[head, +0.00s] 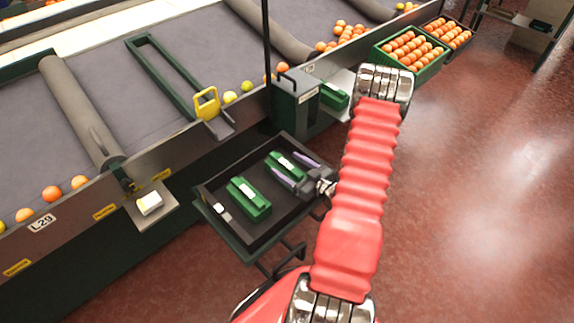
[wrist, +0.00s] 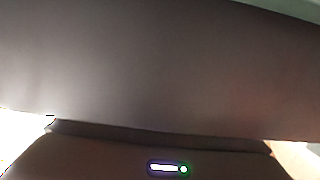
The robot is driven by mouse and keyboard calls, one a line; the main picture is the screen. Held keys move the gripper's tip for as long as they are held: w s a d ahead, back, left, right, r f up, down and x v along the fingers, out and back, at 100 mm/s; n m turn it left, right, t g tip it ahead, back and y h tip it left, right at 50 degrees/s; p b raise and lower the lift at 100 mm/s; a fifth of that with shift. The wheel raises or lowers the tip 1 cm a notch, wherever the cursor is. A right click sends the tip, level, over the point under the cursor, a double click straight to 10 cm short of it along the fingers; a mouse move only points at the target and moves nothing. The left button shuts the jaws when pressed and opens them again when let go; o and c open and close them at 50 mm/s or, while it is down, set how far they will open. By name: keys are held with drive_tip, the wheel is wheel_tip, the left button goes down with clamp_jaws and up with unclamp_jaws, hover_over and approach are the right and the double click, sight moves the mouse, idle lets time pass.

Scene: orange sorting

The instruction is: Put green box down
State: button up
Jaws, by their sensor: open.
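Two green boxes lie in a dark tray (head: 237,239) in the head view. The nearer green box (head: 249,203) has a pale label on top. The farther green box (head: 278,160) also has a pale label and sits by my gripper (head: 295,170). My gripper is open, with its two purplish fingers apart at the tray's right side. The wrist view is mostly a blurred dark surface with a small pale strip and green spot (wrist: 168,168) low down.
A small pale item (head: 221,211) lies at the tray's left end. Another green box (head: 334,96) rests on a metal shelf behind. The conveyor (head: 190,60) with loose oranges runs along the left. A green crate of oranges (head: 433,72) stands back right. Red floor is clear right.

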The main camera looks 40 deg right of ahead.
drive_tip(key=s, duration=0.3)
drive_tip(key=s+r, duration=0.1)
drive_tip(key=s, duration=0.6)
drive_tip(key=shift+s+d+r, duration=0.15)
drive_tip(key=shift+s+r, duration=0.05)
drive_tip(key=shift+r, duration=0.15)
drive_tip(key=shift+w, duration=0.15)
drive_tip(key=w+r+g, duration=0.1)
drive_tip(key=w, duration=0.1)
drive_tip(key=w+d+r+n+g, duration=0.1)
drive_tip(key=w, duration=0.1)
drive_tip(key=w+d+r+n+g+h, duration=0.1)
drive_tip(key=w, duration=0.1)
drive_tip(key=w+a+r+g+h, duration=0.25)
drive_tip(key=w+r, duration=0.35)
drive_tip(key=r, duration=0.5)
drive_tip(key=s+a+r+m+g+h, duration=0.2)
drive_tip(key=a+r+g, duration=0.1)
drive_tip(key=a+r, duration=0.75)
drive_tip(key=s+a+r+g+y, duration=0.1)
drive_tip(key=s+a+r+y, duration=0.1)
drive_tip(key=s+a, duration=0.6)
drive_tip(key=s+a+r+g+y, duration=0.1)
drive_tip(key=s+a+r+y, duration=0.2)
drive_tip(key=a, duration=1)
drive_tip(key=s+r, duration=0.2)
drive_tip(key=s, duration=0.2)
drive_tip(key=shift+s+a+r, duration=0.25)
drive_tip(key=shift+s+r, duration=0.05)
drive_tip(key=shift+s, duration=0.1)
